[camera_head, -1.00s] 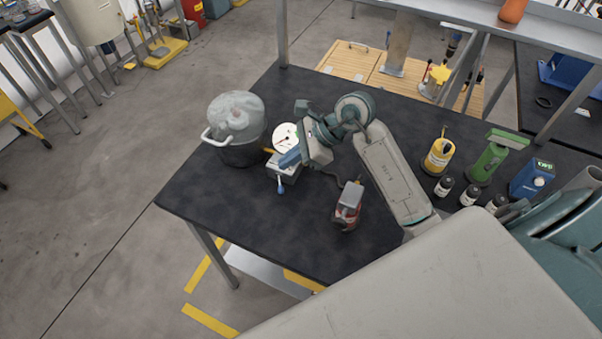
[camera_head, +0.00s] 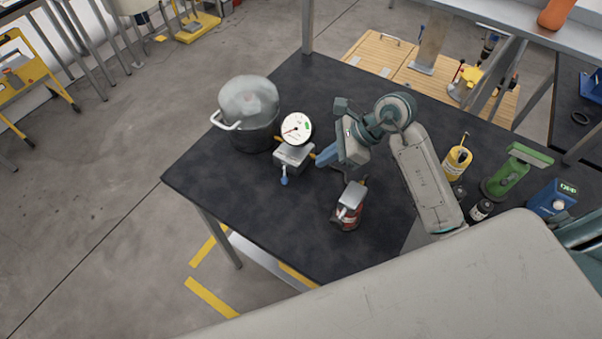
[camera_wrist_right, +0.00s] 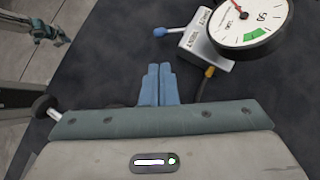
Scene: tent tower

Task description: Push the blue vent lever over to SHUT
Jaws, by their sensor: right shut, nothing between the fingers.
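The blue vent lever (camera_head: 284,181) sticks out from the near side of a small grey valve box (camera_head: 293,160). My right gripper (camera_head: 322,158) is just right of the box, shut and empty, apart from the lever. Its blue fingers (camera_wrist_right: 158,68) point up the wrist view, below the knob with dark tabletop between. What looks like my left gripper (camera_wrist_right: 46,30) is at the top left of the wrist view, too small to read its state.
A round gauge (camera_head: 297,128) stands behind the box. A lidded pot (camera_head: 250,112) is to its left. Bottles and a green device (camera_head: 508,172) are at the right. The tabletop (camera_head: 235,195) left of the lever is clear.

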